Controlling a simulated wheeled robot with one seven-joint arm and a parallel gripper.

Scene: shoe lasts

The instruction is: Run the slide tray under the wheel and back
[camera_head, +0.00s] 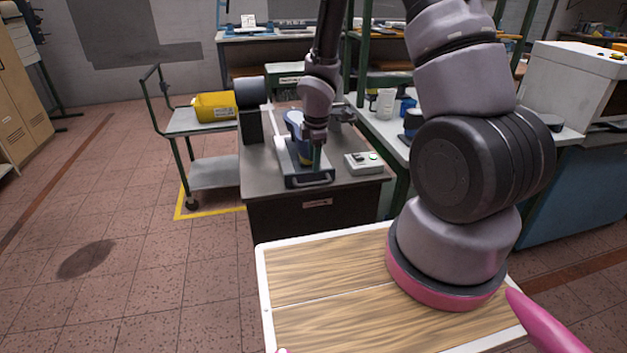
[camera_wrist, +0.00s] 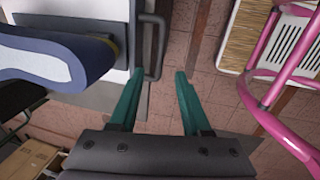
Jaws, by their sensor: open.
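The slide tray (camera_head: 290,170) lies on the dark bench, with a grey bar handle (camera_head: 310,181) on its near end. A blue shoe last (camera_head: 294,121) sits on the tray, partly hidden by my arm. In the wrist view the last (camera_wrist: 62,62) is at left and the handle (camera_wrist: 160,45) runs along the tray's edge. My gripper (camera_wrist: 160,74) is open, its green fingers apart. The handle's lower end appears between the fingertips; I cannot tell its depth or any contact. In the head view my gripper (camera_head: 317,158) is above the handle end. I cannot clearly make out the wheel.
A black cylindrical housing (camera_head: 249,92) stands at the bench's back left. A control box (camera_head: 363,163) with a green button is right of the tray. Floor in front of the bench is open.

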